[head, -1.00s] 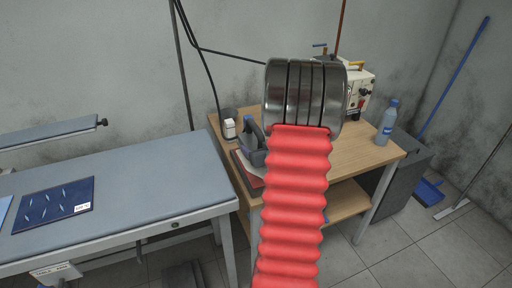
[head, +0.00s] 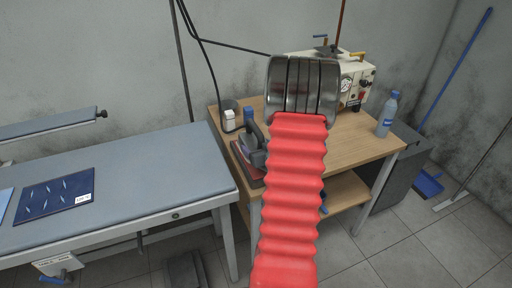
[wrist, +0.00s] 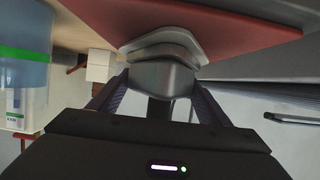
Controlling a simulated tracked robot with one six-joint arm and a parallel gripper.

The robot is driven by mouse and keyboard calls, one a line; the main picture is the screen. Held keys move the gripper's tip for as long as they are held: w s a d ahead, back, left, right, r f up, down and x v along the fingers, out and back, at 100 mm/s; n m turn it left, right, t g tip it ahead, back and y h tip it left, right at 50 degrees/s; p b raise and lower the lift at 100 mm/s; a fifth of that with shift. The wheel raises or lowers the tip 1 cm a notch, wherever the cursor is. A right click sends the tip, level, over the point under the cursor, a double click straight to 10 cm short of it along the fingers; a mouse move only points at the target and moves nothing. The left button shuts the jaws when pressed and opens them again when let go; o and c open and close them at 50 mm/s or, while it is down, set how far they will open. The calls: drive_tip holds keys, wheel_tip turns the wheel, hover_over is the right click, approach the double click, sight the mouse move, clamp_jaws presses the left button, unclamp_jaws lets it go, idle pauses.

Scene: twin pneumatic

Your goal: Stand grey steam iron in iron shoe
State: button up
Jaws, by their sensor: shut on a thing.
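The grey steam iron (head: 253,146) is at the left end of the wooden table in the head view, partly behind my red arm sleeve. In the wrist view my gripper (wrist: 157,92) is shut on a grey body that I take to be the iron (wrist: 163,76). Its wider grey base (wrist: 178,42) is close against a red flat surface (wrist: 225,15). A dark red mat or rest (head: 240,160) shows beside the iron in the head view. I cannot tell whether this is the iron shoe, or whether the iron touches it.
A dark cup with a white block (head: 229,117) and a blue item (head: 248,114) stand behind the iron. A white machine (head: 355,82) and a water bottle (head: 387,115) stand farther right. A grey work table (head: 130,180) is on the left.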

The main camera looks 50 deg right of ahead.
drive_tip(key=o, duration=2.1)
drive_tip(key=shift+c, duration=0.2)
drive_tip(key=v, duration=1)
drive_tip(key=shift+s+a+r, duration=0.1)
drive_tip(key=shift+s+r, duration=0.05)
drive_tip(key=shift+s, duration=0.25)
drive_tip(key=shift+s+a+r, duration=0.2)
drive_tip(key=shift+s+a, duration=0.15)
drive_tip(key=shift+s, duration=0.15)
drive_tip(key=shift+w, duration=0.1)
